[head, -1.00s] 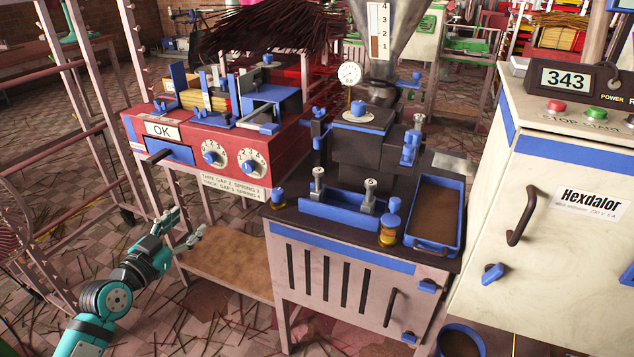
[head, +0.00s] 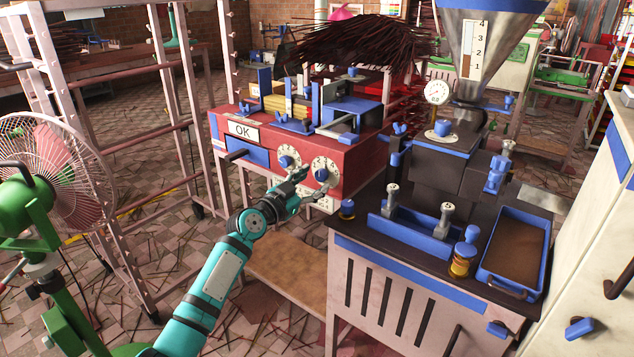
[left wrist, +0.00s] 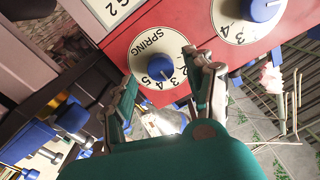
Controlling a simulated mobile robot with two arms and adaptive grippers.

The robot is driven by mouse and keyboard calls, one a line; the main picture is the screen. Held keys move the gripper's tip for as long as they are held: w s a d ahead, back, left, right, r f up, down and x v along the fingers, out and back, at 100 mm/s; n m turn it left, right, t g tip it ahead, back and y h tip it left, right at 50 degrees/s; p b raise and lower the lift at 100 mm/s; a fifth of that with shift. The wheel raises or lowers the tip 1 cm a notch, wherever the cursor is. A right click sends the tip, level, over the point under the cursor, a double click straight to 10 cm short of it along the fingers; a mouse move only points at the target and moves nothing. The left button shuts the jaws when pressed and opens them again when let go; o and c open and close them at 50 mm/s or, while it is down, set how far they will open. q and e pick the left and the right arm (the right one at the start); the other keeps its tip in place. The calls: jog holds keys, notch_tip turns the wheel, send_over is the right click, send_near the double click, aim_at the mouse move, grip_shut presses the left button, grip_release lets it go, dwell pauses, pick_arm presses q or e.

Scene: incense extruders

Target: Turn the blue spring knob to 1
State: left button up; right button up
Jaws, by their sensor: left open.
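The blue spring knob (left wrist: 158,67) sits on a round white dial marked SPRING on the red machine; in the head view it is the right knob (head: 321,174). In the left wrist view the dial's numbers show beside the fingers. A small pale mark on the knob faces the numbered side, but I cannot tell which number it meets. My left gripper (head: 304,184) is open in front of this dial. In the left wrist view its fingertips (left wrist: 163,74) lie either side of the knob, not visibly touching it. My right gripper is out of view.
A second blue knob (head: 287,160) on a numbered dial is close by on the left; it also shows in the left wrist view (left wrist: 262,8). The OK display (head: 243,131) is further left. A dark-topped cabinet (head: 378,238) with blue parts stands right of my arm.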

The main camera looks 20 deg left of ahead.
pick_arm(q)
jog(key=shift+x, duration=1.2)
grip_shut()
